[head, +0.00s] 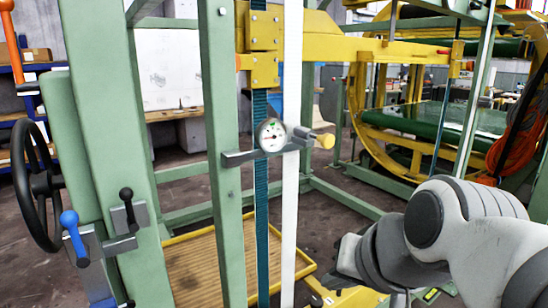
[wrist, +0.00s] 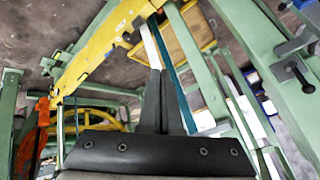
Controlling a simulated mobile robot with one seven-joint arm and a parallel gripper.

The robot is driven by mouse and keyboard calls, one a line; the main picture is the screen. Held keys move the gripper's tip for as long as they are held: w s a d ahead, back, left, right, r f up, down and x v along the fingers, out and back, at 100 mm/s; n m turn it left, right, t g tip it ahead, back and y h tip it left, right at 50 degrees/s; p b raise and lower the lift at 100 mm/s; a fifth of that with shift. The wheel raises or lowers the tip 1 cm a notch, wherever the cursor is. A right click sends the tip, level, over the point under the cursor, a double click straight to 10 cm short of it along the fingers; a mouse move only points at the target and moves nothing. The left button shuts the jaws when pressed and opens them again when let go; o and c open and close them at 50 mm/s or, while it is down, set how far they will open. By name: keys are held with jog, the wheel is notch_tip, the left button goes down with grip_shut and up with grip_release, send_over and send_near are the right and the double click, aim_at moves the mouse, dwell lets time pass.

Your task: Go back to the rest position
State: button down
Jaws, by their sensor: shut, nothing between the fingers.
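My gripper (wrist: 160,78) shows in the wrist view as two dark fingers pressed together, with nothing between them. The fingers point up in that picture, toward the yellow beam and the pale strip, and I cannot tell the distance to them. In the head view my pale grey arm comes in from the lower right, in front of the machine. The gripper's fingertips are not clear there.
A green post (head: 220,150) stands left of a round gauge (head: 272,135) on a grey bracket. A black handwheel (head: 38,175) and blue-knobbed lever (head: 72,228) are at the left. A yellow ring frame (head: 365,130) stands behind my arm. Concrete floor (head: 335,212) shows between.

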jog(key=s+d+f+n+g+h, duration=0.2)
jog(key=s+d+f+n, duration=0.1)
jog(key=s+d+f, duration=0.25)
notch_tip(320, 180, up, 14)
jog(key=p, duration=1.3)
jog(key=shift+w+f+p, duration=0.15)
jog(key=shift+w+p, duration=0.25)
jog(key=shift+w, duration=0.05)
